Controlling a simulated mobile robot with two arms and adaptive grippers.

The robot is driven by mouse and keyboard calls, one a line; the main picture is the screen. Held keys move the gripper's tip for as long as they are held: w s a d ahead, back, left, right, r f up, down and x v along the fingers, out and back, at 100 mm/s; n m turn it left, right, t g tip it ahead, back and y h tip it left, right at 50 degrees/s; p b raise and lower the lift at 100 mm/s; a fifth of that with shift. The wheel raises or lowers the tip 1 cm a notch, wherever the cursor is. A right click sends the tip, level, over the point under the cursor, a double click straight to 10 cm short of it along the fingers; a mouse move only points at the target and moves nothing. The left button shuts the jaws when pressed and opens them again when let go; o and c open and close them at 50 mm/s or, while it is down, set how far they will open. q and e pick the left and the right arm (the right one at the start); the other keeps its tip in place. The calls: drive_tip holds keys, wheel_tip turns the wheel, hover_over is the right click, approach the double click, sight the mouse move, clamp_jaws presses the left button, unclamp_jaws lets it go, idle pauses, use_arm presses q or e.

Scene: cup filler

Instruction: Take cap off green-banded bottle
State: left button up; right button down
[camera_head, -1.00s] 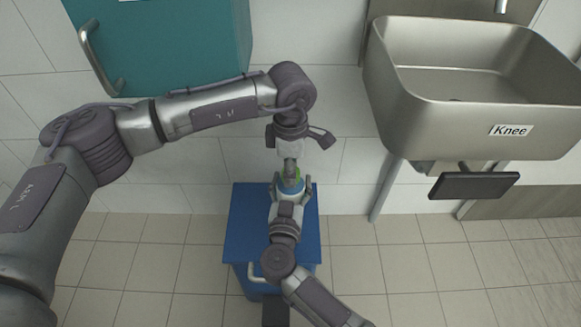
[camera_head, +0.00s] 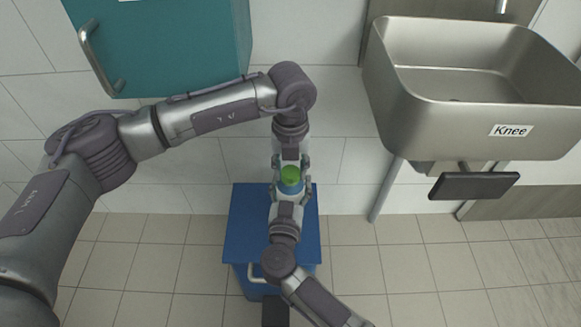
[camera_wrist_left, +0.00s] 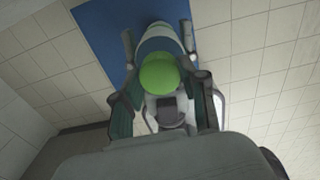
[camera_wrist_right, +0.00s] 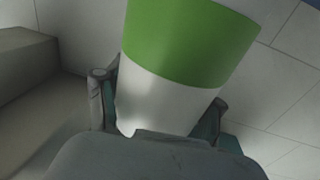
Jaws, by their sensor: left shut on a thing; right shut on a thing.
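The bottle, white with a broad green band (camera_wrist_right: 190,40), stands between the fingers of my right gripper (camera_wrist_right: 158,100). In the head view a blue part of the bottle (camera_head: 290,187) shows just below its rounded green cap (camera_head: 291,173). My left gripper (camera_head: 291,163) comes from the wall side and is shut on the cap, with a finger on each side. In the left wrist view the green cap (camera_wrist_left: 160,73) shows in front of the bottle. My right gripper (camera_head: 288,196) is shut on the bottle from the near side. I cannot tell whether the cap is apart from the bottle.
A blue lidded bin (camera_head: 243,225) stands on the tiled floor below the grippers. A teal cabinet (camera_head: 170,45) hangs on the wall at upper left. A steel sink (camera_head: 430,125) with a dark knee plate (camera_head: 473,186) is at the right. Floor at lower right is clear.

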sight(291, 171)
use_arm(q)
drive_tip(key=shift+r, duration=0.2)
idle(0.4)
drive_tip(key=shift+r, duration=0.95)
drive_tip(key=shift+r, duration=0.1)
drive_tip(key=shift+r, duration=1.9)
use_arm(e)
drive_tip(key=shift+c, duration=0.3)
unclamp_jaws()
